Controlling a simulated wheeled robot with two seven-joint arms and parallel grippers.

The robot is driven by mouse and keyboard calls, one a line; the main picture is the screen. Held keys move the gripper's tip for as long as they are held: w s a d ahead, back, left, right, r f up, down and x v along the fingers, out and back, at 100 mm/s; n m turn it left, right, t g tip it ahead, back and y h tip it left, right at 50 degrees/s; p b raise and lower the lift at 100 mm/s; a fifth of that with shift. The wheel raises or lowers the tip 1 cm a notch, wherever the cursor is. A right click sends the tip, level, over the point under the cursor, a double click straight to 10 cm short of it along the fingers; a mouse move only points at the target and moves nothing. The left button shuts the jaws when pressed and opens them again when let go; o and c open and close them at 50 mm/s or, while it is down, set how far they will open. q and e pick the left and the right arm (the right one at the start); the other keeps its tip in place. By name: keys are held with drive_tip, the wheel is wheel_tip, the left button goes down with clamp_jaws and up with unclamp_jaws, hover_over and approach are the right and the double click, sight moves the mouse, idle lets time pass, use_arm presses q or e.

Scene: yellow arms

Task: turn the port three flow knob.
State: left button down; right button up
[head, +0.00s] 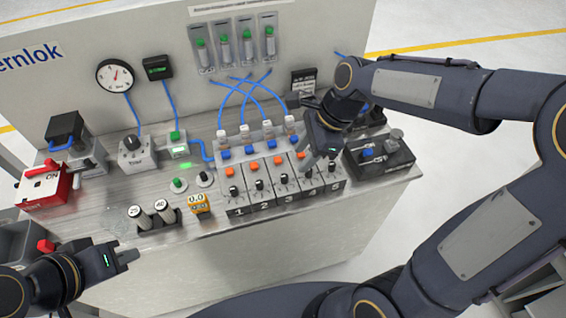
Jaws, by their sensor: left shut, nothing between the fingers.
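The port block (262,196) has several columns numbered 1 to 5 along its front. Column 3 carries a black knob (284,179) at the front, an orange knob (278,160) behind it and a blue one (271,145) further back. I cannot read which of them is the flow knob. My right gripper (318,152) points down over the columns 4 and 5, right of column 3, and hides parts there. I cannot tell whether its fingers are open or touching anything. My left gripper (127,257) is shut and empty at the lower left, off the bench front.
A red switch box (42,190) stands at the left bench end. Blue hoses (250,91) run behind the block. A black box (380,157) stands at right.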

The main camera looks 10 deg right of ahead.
sight(285, 176)
drive_tip(key=x, duration=0.8)
drive_tip(key=shift+w+a+f, duration=0.1)
drive_tip(key=shift+w+a, duration=0.15)
drive_tip(key=shift+c, duration=0.5)
clamp_jaws()
